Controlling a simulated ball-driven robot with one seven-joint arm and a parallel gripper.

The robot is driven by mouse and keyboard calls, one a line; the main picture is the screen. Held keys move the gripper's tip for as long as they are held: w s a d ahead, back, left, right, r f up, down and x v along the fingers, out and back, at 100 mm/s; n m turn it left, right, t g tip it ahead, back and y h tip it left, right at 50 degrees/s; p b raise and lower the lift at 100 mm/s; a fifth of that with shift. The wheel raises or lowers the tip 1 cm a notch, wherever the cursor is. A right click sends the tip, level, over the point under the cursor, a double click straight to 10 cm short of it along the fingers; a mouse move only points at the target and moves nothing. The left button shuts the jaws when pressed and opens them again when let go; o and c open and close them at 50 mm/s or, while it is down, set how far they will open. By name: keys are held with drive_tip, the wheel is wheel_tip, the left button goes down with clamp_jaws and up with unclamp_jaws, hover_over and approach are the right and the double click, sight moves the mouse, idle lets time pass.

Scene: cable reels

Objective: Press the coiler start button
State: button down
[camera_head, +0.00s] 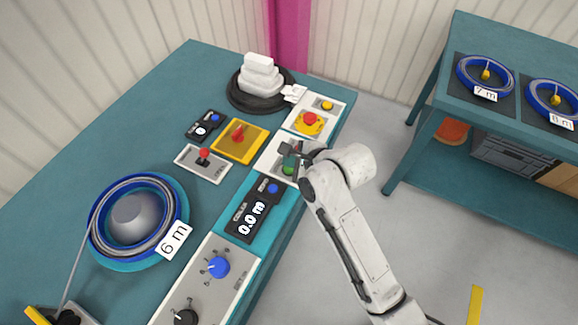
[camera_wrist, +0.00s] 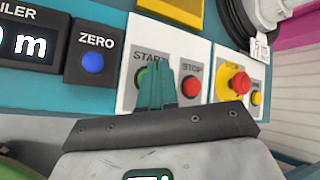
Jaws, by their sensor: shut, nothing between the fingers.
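The coiler start/stop panel is a white plate (camera_wrist: 172,52) with START and STOP labels. The green start button (camera_wrist: 142,78) is partly hidden behind my gripper (camera_wrist: 161,72) in the wrist view. The red stop button (camera_wrist: 191,87) is just right of the fingers. My gripper's teal fingers are shut together with nothing between them, directly in front of the start button. In the head view my gripper (camera_head: 291,160) is over the panel, with the green button (camera_head: 288,171) at its tips. I cannot tell whether they touch.
A red emergency knob (camera_wrist: 240,82) and a yellow button (camera_wrist: 257,98) sit right of the panel. A blue ZERO button (camera_wrist: 92,62) and the display reading 0.0 m (camera_head: 252,216) are on the other side. A 6 m reel (camera_head: 178,195) lies on the teal table (camera_head: 100,165).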

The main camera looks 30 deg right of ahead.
drive_tip(key=shift+f, duration=0.1)
idle(0.4)
drive_tip(key=shift+f, duration=0.3)
